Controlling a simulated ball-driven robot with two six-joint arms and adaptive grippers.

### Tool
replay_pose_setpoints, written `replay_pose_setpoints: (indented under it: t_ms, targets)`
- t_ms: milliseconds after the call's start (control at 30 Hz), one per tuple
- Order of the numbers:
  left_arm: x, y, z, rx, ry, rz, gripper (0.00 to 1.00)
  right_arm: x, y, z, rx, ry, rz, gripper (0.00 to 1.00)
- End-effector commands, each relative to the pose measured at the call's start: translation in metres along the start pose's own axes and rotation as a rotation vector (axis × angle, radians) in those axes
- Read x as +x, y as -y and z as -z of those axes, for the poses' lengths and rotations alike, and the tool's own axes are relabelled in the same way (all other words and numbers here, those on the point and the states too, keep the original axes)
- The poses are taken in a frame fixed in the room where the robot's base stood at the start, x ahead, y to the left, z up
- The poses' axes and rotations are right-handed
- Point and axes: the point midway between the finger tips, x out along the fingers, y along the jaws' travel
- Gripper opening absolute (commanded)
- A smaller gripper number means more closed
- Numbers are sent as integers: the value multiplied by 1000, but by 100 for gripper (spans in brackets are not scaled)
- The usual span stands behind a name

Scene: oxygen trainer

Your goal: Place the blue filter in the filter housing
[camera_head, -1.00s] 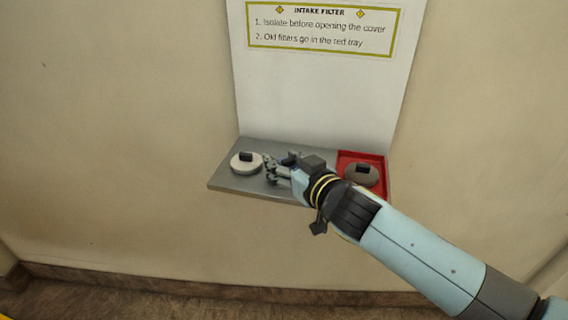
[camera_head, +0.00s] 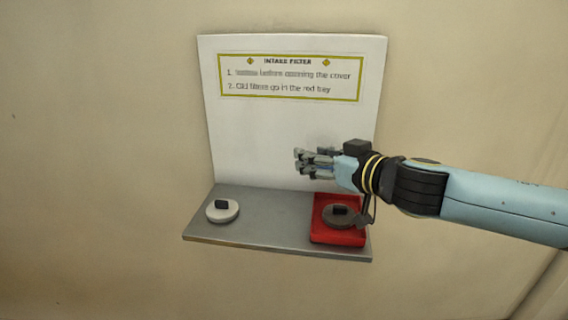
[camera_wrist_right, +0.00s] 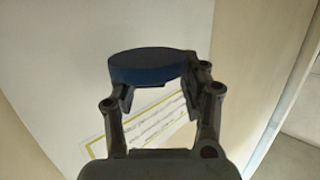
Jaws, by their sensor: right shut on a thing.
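The blue filter (camera_wrist_right: 150,65) is a dark blue disc in the right wrist view, held between the fingers of my right gripper (camera_wrist_right: 156,92). In the head view my right gripper (camera_head: 308,161) is shut, raised above the shelf in front of the white board; its fingers mostly hide the filter there. A pale round disc with a black knob (camera_head: 222,212) lies at the shelf's left; I cannot tell whether it is the housing's cover. No open filter housing shows. My left gripper is not in view.
The grey shelf (camera_head: 270,220) is bare between the pale disc and the red tray (camera_head: 338,235). A dark grey-brown disc (camera_head: 340,213) with a knob lies in the tray. A white board (camera_head: 260,140) with a yellow-bordered sign stands upright behind the shelf.

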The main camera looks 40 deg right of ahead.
Motion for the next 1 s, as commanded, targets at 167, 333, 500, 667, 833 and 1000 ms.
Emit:
replay_pose_setpoints:
  t_ms: [167, 333, 500, 667, 833, 1000]
  targets:
    - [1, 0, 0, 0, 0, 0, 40, -2, -3, 2, 1, 0, 2, 19]
    - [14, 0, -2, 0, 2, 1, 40, 5, -1, -5, 5, -3, -2, 19]
    - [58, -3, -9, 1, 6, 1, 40, 18, 30, -19, 15, -7, 0, 19]
    - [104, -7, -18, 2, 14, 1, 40, 20, 90, -29, -3, -6, 101, 19]
    - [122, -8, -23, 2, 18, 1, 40, 0, 154, -21, -54, -5, 313, 19]
    - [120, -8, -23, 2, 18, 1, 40, -23, 190, -10, -98, -3, 487, 19]
